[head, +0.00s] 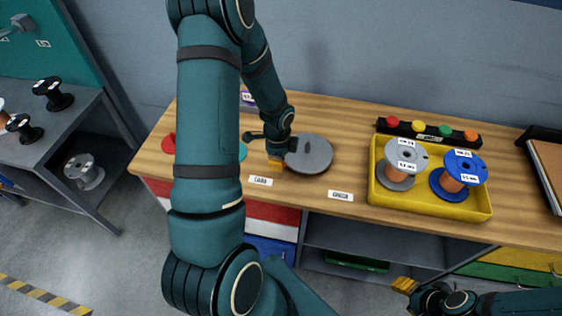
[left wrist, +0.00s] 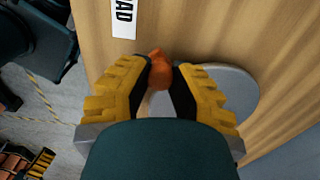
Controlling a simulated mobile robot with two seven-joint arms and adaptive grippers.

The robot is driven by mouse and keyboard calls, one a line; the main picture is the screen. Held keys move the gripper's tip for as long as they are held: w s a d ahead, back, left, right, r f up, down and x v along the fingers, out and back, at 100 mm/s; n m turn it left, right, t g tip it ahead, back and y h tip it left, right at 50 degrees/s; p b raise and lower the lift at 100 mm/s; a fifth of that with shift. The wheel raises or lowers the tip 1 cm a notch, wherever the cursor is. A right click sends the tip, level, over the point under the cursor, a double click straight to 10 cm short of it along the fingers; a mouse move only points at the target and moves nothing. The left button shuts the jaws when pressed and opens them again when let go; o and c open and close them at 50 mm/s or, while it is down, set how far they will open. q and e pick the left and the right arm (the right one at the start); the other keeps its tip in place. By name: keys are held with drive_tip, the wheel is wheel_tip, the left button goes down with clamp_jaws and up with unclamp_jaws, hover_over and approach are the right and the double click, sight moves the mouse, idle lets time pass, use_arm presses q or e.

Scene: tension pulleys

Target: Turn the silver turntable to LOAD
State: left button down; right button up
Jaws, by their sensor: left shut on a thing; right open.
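The silver turntable (head: 313,154) is a flat round grey disc on the wooden bench, and its edge also shows in the left wrist view (left wrist: 238,84). My left gripper (head: 275,165) is at its left front edge. In the left wrist view its yellow fingers are shut on an orange knob (left wrist: 159,66), which sits at the disc's edge. A white LOAD label (head: 260,181) lies on the bench just in front of the gripper, partly seen in the wrist view (left wrist: 124,18). My right gripper (head: 404,286) is open and empty, low in front of the bench.
A second white label (head: 340,196), too small to read, lies right of LOAD. A yellow tray (head: 429,204) holds a grey and a blue spool. A strip of coloured buttons (head: 429,132) stands behind it. My left arm hides part of the bench's left side.

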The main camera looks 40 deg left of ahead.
use_arm(q)
drive_tip(key=shift+a, duration=0.1)
idle(0.4)
drive_tip(key=c, duration=0.7)
unclamp_jaws()
drive_tip(key=shift+a, duration=0.1)
drive_tip(key=shift+c, duration=0.2)
drive_tip(key=shift+r, duration=0.1)
wheel_tip(320, 180, up, 12)
